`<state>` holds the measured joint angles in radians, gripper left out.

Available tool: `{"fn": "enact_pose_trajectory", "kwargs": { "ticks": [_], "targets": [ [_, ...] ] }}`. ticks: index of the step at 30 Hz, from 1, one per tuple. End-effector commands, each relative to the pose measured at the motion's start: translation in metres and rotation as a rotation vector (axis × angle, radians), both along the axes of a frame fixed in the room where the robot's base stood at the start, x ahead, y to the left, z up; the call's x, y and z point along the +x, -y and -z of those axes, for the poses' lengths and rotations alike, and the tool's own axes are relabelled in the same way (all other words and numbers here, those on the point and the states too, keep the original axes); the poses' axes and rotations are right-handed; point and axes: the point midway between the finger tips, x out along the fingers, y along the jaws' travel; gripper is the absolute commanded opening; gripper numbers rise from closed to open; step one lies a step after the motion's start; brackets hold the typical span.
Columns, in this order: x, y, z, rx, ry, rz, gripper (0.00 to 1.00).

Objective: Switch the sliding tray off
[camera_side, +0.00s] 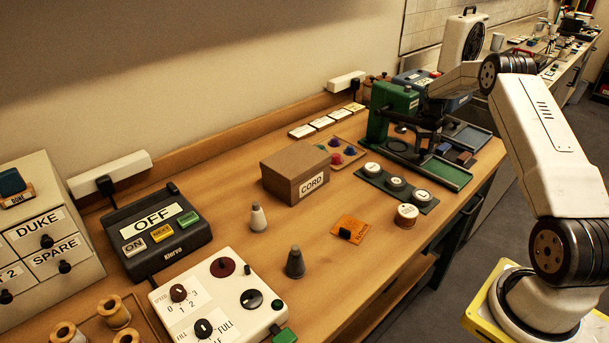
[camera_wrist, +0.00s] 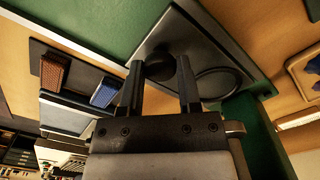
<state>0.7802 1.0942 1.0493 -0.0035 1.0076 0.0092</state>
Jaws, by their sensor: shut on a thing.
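The green machine (camera_side: 393,108) stands toward the back right of the bench, with a low green-edged tray (camera_side: 448,178) at its base. My gripper (camera_side: 428,142) is down at this machine, in front of its body, and partly blends with the dark parts there. In the wrist view my gripper (camera_wrist: 158,68) has its two black fingers on either side of a dark round knob (camera_wrist: 160,72) on a grey plate (camera_wrist: 205,48) with green edging. The fingers are shut on this knob. Its far side and the exact contact are hidden.
A dark strip with several white-topped round pieces (camera_side: 396,182) lies just in front of the machine. A brown CORD box (camera_side: 294,175) stands to the left. A console showing OFF (camera_side: 153,221) is farther left.

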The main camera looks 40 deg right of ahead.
Motion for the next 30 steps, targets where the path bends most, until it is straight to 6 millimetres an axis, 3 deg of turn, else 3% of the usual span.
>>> {"fn": "enact_pose_trajectory", "kwargs": {
  "ticks": [1, 2, 3, 5, 20, 30],
  "targets": [
    [0.006, 0.0, -0.001, -0.01, 0.017, -0.003, 0.0],
    [0.006, 0.0, -0.002, -0.009, 0.018, -0.004, 0.49],
    [0.007, -0.001, -0.002, -0.009, 0.018, -0.004, 0.62],
    [0.006, -0.001, -0.002, -0.009, 0.016, -0.004, 0.79],
    [0.0, 0.0, -0.001, -0.005, 0.009, -0.002, 0.79],
    [-0.024, 0.001, -0.001, -0.004, 0.008, -0.001, 0.79]
  ]
}}
